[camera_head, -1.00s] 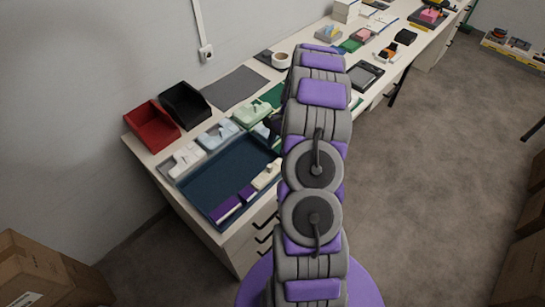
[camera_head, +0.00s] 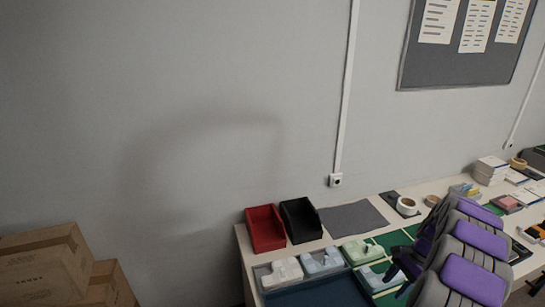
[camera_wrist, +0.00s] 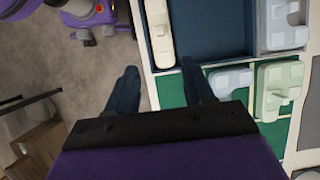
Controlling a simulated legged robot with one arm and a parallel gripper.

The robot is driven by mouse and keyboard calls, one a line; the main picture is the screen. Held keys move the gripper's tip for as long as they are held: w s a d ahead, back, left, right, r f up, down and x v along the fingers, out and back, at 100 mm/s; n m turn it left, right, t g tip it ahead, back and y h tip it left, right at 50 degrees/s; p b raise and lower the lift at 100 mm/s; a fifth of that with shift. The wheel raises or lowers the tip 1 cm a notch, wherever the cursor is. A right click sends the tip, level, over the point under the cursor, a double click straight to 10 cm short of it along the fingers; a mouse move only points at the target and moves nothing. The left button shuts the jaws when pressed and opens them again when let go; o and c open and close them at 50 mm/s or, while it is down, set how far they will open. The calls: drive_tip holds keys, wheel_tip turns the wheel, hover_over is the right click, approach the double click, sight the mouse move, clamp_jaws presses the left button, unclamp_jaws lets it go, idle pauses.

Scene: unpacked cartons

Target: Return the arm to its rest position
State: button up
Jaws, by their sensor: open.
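My arm (camera_head: 470,250), grey with purple panels, reaches in from the lower right in the head view. My gripper (camera_wrist: 158,68) shows in the wrist view with its two dark fingers spread apart and nothing between them. It is over the desk's front edge, with the left finger over the floor and the right one over the desk side. In the head view, my dark gripper (camera_head: 400,264) is partly hidden by the arm, beside the pale moulded pieces.
The desk (camera_head: 362,207) holds a red bin (camera_head: 265,230), a black bin (camera_head: 301,220), a navy tray (camera_head: 318,293) and a tape roll (camera_head: 407,206). A cream piece (camera_wrist: 160,32) lies close to my gripper. Cartons (camera_head: 45,265) stand at lower left. Floor (camera_wrist: 50,65) shows beside the desk.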

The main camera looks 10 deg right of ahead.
drive_tip(key=s+a+r+n+h, duration=0.1)
drive_tip(key=a+r+n, duration=0.2)
drive_tip(key=a+r, duration=0.35)
drive_tip(key=s+a+r+n+g, duration=0.1)
drive_tip(key=s+a+r+n, duration=0.15)
drive_tip(key=a, duration=0.65)
drive_tip(key=s+a+r+n+h, duration=0.1)
drive_tip(key=a+r+n, duration=0.2)
drive_tip(key=a+r, duration=0.3)
drive_tip(key=s+a+r+n+h, duration=0.1)
drive_tip(key=s+a+n, duration=0.3)
drive_tip(key=s, duration=0.7)
drive_tip(key=s+a+n+h, duration=0.1)
drive_tip(key=s+a+n, duration=0.3)
drive_tip(key=s+a, duration=0.5)
drive_tip(key=s+b, duration=0.1)
drive_tip(key=s, duration=0.1)
drive_tip(key=shift+s+a+r+n+g+h, duration=0.15)
drive_tip(key=shift+s+r+n+g+h, duration=0.15)
drive_tip(key=shift+r+n, duration=0.05)
drive_tip(key=shift+c, duration=0.9)
